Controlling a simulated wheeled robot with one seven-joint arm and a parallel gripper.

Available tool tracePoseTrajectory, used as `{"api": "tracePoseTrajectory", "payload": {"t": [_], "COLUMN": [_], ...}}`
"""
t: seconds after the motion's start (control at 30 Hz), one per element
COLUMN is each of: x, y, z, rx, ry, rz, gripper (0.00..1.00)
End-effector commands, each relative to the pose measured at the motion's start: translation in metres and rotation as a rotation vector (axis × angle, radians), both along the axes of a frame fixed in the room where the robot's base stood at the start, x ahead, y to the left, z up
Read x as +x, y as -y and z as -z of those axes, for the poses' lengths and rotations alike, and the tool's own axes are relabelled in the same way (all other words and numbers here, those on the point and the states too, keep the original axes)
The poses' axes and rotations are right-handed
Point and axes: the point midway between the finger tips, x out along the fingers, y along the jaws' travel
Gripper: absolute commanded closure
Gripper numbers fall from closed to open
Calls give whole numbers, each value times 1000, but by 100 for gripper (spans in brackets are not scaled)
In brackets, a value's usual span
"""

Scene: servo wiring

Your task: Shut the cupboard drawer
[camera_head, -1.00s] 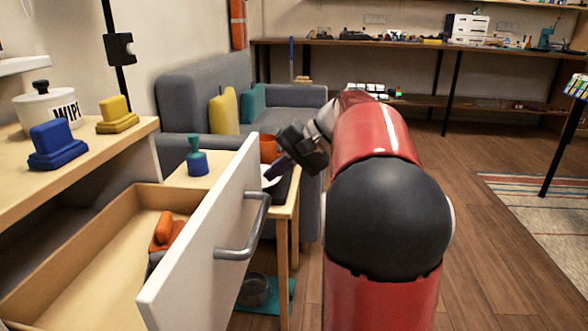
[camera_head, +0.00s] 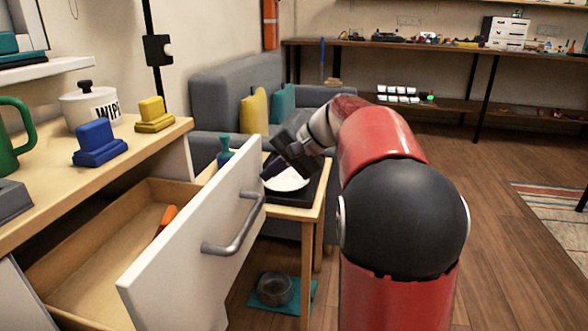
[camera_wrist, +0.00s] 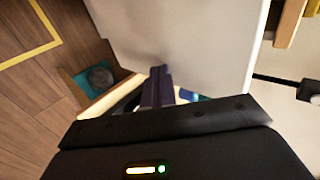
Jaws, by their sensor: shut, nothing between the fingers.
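The cupboard drawer stands open in the head view, with its white front (camera_head: 185,235) out from the cupboard (camera_head: 165,142) and its wooden inside (camera_head: 95,235) showing. A grey bar handle (camera_head: 238,236) is on the front. My gripper (camera_head: 266,174) is shut and empty, by the far upper end of the drawer front; I cannot tell whether it touches. In the wrist view, my shut fingers (camera_wrist: 157,84) point toward a white panel (camera_wrist: 190,40), apparently the drawer front. An orange item (camera_head: 165,217) in the drawer is mostly hidden behind the front.
A small wooden table (camera_head: 290,212) with a dark tray and white dish stands just beyond the drawer. A bowl (camera_head: 274,289) on a teal mat lies on the floor below. A blue item (camera_head: 98,143), yellow item and white pot stand on the cupboard. Open floor lies right.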

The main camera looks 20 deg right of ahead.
Motion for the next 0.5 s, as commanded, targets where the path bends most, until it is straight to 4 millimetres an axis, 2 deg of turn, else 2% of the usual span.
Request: {"api": "tracePoseTrajectory", "payload": {"t": [0.03, 0.2, 0.5], "x": [9, 36, 76], "y": [-14, -51, -106], "z": [-2, -3, -3], "rx": [2, 2, 1], "ry": [-3, -3, -2], "rz": [-8, -7, -5], "gripper": [100, 100, 100]}}
